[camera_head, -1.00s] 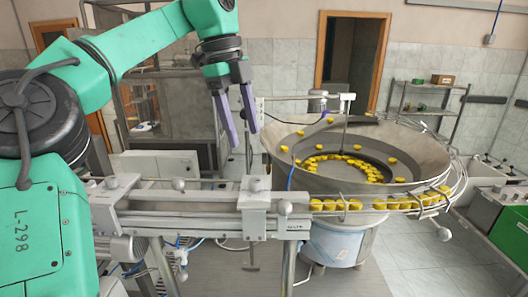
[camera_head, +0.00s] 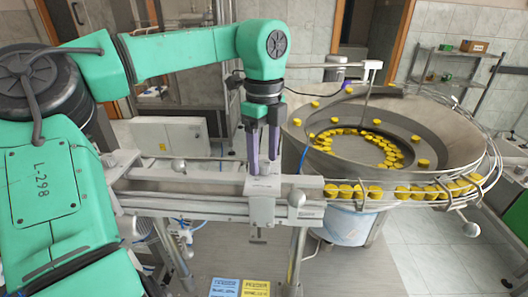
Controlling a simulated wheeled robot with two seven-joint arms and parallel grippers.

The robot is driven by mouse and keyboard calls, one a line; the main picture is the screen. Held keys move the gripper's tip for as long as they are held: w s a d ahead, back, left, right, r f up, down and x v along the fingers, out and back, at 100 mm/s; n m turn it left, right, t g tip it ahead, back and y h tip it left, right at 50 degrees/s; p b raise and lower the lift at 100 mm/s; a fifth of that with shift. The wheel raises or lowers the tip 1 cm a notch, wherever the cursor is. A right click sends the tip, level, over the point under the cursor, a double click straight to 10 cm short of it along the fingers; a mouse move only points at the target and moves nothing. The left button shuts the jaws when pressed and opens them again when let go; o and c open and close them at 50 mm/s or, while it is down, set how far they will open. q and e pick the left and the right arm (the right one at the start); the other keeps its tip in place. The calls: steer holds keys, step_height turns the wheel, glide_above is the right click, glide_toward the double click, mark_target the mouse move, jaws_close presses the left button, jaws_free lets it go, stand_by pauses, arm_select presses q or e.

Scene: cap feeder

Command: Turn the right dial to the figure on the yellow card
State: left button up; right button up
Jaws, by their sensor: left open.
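A yellow card (camera_head: 256,288) with dark print shows at the bottom edge beside a blue card (camera_head: 225,288). Both are cut off, and I cannot read a figure on the yellow one. No dial can be made out in this view. My left gripper (camera_head: 264,165) is open and points down, with nothing seen between its purple fingers. It appears in front of or just above the grey block on the rail; I cannot tell whether it touches. My right gripper is out of view.
The metal rail (camera_head: 180,205) with its grey block (camera_head: 262,210) crosses the middle. The feeder bowl (camera_head: 455,140) with several yellow caps (camera_head: 374,192) stands at right. A white box (camera_head: 170,136) is behind the rail. Grey floor shows below the bowl.

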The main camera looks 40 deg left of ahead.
arm_select(q)
steer(key=shift+s+d+r, duration=0.1)
steer(key=shift+s+d, duration=0.3)
steer(key=shift+s, duration=0.1)
steer(key=c, duration=0.5)
steer(key=shift+w, duration=0.15)
jaws_close()
